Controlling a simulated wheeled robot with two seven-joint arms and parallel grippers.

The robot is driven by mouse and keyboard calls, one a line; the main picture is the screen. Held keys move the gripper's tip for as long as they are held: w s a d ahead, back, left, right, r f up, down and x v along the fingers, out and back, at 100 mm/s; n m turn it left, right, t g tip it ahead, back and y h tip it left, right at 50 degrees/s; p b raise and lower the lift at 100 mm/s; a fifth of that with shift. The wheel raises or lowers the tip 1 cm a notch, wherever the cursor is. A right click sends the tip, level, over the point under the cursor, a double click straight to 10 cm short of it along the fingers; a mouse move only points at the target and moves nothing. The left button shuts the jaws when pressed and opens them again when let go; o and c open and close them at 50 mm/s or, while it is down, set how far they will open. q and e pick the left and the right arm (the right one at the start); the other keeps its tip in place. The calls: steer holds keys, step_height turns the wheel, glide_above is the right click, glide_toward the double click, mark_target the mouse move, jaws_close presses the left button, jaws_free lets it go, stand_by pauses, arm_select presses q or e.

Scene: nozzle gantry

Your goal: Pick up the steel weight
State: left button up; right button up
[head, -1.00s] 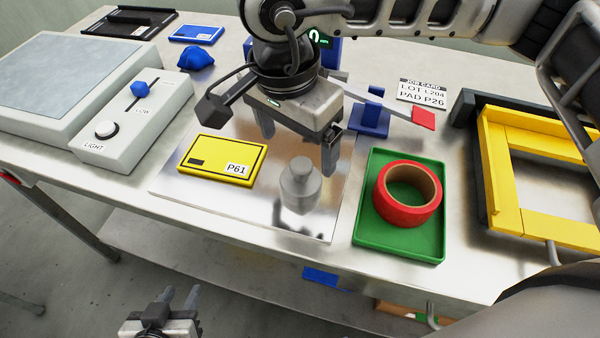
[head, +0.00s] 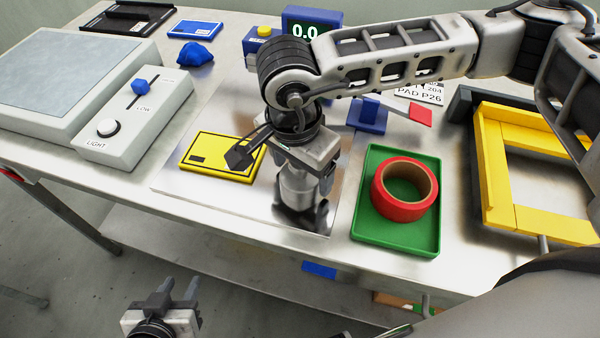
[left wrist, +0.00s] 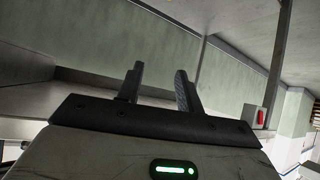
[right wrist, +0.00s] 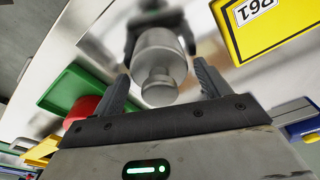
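The steel weight (head: 297,190) is a grey knobbed cylinder standing upright on the shiny steel plate (head: 225,205). My right gripper (head: 303,172) is right above it, pointing down, and hides its top in the head view. In the right wrist view the weight (right wrist: 158,65) lies between the two spread fingers of my right gripper (right wrist: 163,78), with a gap visible on each side. My left gripper (head: 180,287) is open and empty, low in front of the table. It also shows open in the left wrist view (left wrist: 157,82).
A yellow P61 block (head: 222,156) lies left of the weight. A green tray (head: 398,240) with red tape roll (head: 405,190) stands close on the right. A yellow frame (head: 495,165), a scale display (head: 305,30) and a light box (head: 115,135) stand farther off.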

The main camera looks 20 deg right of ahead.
steer(key=c, duration=1)
steer(key=shift+w+r, duration=0.1)
steer(key=c, duration=0.4)
steer(key=shift+r, duration=0.15)
